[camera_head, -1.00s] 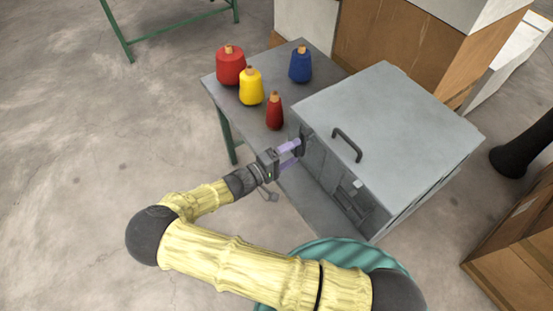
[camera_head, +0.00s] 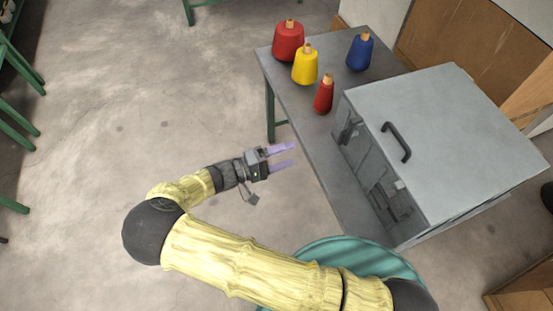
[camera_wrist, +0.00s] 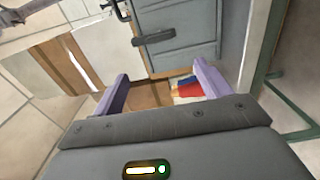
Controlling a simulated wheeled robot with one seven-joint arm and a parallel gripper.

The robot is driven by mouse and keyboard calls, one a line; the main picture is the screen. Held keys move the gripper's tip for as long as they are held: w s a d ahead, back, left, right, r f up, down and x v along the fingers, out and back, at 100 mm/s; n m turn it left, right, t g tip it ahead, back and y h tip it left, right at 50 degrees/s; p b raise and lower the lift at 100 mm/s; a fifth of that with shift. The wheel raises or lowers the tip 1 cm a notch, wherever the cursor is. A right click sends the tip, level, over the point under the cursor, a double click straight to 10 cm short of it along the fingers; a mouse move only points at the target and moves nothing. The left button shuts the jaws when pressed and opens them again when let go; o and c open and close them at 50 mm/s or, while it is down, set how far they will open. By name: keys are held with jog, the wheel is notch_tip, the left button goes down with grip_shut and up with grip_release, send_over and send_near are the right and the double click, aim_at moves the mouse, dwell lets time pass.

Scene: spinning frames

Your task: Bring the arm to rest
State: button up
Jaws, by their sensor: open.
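My gripper (camera_head: 283,156) is open, its two purple fingers apart with nothing between them. In the head view it hangs over the bare floor, just left of the grey table's edge and clear of the metal box. In the wrist view my gripper (camera_wrist: 160,90) shows at the bottom with its fingers spread. My yellow-sleeved arm reaches across the lower part of the head view, bent at the dark elbow.
The grey table (camera_head: 318,150) holds a grey metal box (camera_head: 450,130) with a black handle. A large red cone (camera_head: 288,42), a yellow cone (camera_head: 305,66), a small red cone (camera_head: 324,97) and a blue cone (camera_head: 359,53) stand behind.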

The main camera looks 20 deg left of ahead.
jog(key=shift+v, duration=1.05)
jog(key=w+d+r+m+g+y+p, duration=0.1)
jog(key=w+d+r+m+g+y, duration=0.1)
jog(key=d+g, duration=0.55)
jog(key=w+d+r+m+g+y+p, duration=0.25)
jog(key=d+g, duration=0.25)
jog(key=d, duration=0.5)
jog(key=s+d+r+m+t+y+p, duration=0.3)
jog(key=d+r+y, duration=0.5)
jog(key=d+r, duration=0.6)
jog(key=shift+s+d+r+m+y, duration=0.35)
jog(key=shift+s+r+m, duration=0.1)
jog(key=shift+s+r, duration=0.2)
